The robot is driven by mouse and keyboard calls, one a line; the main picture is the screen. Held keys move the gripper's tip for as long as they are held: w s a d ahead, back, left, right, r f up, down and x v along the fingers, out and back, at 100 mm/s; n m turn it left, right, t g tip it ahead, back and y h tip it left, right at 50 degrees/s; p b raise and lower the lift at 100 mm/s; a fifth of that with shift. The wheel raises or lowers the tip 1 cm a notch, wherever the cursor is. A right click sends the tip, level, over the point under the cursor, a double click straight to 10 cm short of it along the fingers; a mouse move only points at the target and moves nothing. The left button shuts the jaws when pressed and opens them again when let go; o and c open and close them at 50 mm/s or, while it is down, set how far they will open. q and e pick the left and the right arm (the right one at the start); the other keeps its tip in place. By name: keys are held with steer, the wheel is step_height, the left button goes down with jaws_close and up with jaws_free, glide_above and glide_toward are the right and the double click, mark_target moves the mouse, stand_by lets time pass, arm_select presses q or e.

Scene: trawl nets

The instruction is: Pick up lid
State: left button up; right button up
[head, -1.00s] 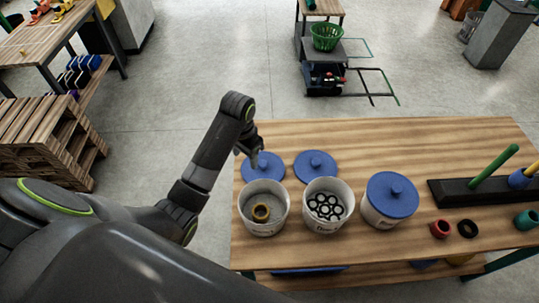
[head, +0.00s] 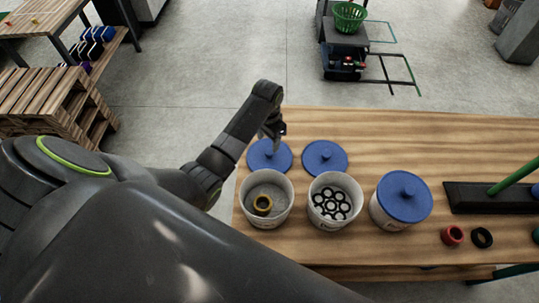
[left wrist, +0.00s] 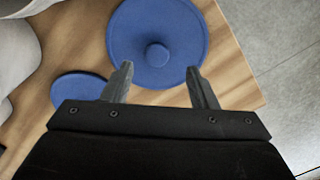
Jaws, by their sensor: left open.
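Two flat round blue lids with centre knobs lie side by side at the table's left end. The left lid (head: 262,158) shows large in the left wrist view (left wrist: 180,25), and the right lid (head: 324,159) shows partly there (left wrist: 75,90). My left gripper (head: 276,140) is over the left lid; in the left wrist view its two open fingers (left wrist: 160,68) are spread either side of the knob's line, with nothing between them. A third blue lid (head: 404,197) sits on a white bucket. My right gripper is not in view.
An open white bucket (head: 245,211) holds a brass-coloured ring; another (head: 317,218) holds several black rings. Both stand just in front of the lids on the wooden table (head: 430,140). A black peg stand (head: 465,198) and small red and black rings are to the right.

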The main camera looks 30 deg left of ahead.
mark_target(269, 152)
arm_select(q)
steer(key=shift+f, duration=0.35)
steer(key=shift+d+f, duration=0.1)
steer(key=shift+f, duration=0.6)
step_height(269, 152, down, 3)
steer(key=shift+d+r+p, duration=0.1)
steer(key=shift+d+p, duration=0.05)
steer(key=shift+p, duration=0.3)
steer(key=shift+f, duration=0.7)
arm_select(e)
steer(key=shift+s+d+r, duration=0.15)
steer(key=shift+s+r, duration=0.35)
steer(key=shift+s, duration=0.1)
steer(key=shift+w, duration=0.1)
arm_select(q)
steer(key=c, duration=1)
